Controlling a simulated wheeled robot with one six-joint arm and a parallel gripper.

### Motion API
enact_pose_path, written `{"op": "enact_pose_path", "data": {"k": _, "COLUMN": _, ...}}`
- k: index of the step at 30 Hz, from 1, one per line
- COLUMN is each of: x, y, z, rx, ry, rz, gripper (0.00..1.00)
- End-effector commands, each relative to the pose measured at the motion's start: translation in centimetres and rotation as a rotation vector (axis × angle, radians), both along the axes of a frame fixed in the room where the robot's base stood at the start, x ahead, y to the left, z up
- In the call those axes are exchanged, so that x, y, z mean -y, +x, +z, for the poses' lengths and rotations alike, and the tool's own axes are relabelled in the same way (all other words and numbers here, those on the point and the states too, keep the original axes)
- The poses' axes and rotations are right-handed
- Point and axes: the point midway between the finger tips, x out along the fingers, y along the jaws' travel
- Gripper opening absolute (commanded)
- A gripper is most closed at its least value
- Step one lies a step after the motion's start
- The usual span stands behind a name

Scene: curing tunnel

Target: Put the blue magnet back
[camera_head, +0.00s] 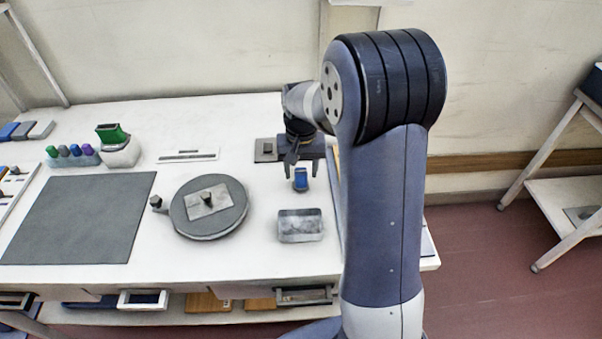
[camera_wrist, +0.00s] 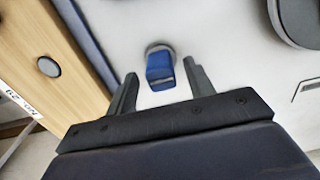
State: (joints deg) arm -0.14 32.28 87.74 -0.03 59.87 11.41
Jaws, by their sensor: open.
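The blue magnet (camera_head: 300,181) is a small blue block with a grey part at one end, on the white table behind the metal tray. It also shows in the wrist view (camera_wrist: 160,70), between and a little beyond the fingertips. My gripper (camera_head: 300,166) is open, pointing down just behind the magnet in the head view. In the wrist view my gripper (camera_wrist: 157,82) has one finger on each side of the magnet, apart from it. Whether the magnet's base touches anything but the table cannot be told.
A metal tray (camera_head: 300,236) stands in front of the magnet. A round grey turntable (camera_head: 237,218) with a plate and knob is to the left. A grey mat (camera_head: 80,222), several coloured bottles (camera_head: 75,152) and a green-topped device (camera_head: 118,150) lie farther left. A dark pad (camera_head: 265,150) is behind.

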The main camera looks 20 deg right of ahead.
Motion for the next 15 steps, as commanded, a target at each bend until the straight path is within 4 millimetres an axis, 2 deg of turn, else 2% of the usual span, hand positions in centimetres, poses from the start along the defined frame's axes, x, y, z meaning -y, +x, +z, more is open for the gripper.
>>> {"op": "enact_pose_path", "data": {"k": 3, "x": 0.0, "y": 0.1, "z": 2.8, "rx": 0.006, "ry": 0.000, "rz": 0.000, "gripper": 0.51}}
{"op": "enact_pose_path", "data": {"k": 9, "x": 0.0, "y": 0.1, "z": 7.0, "rx": 0.005, "ry": 0.000, "rz": 0.000, "gripper": 0.51}}
{"op": "enact_pose_path", "data": {"k": 15, "x": 0.0, "y": 0.0, "z": 9.6, "rx": 0.001, "ry": 0.000, "rz": 0.000, "gripper": 0.51}}
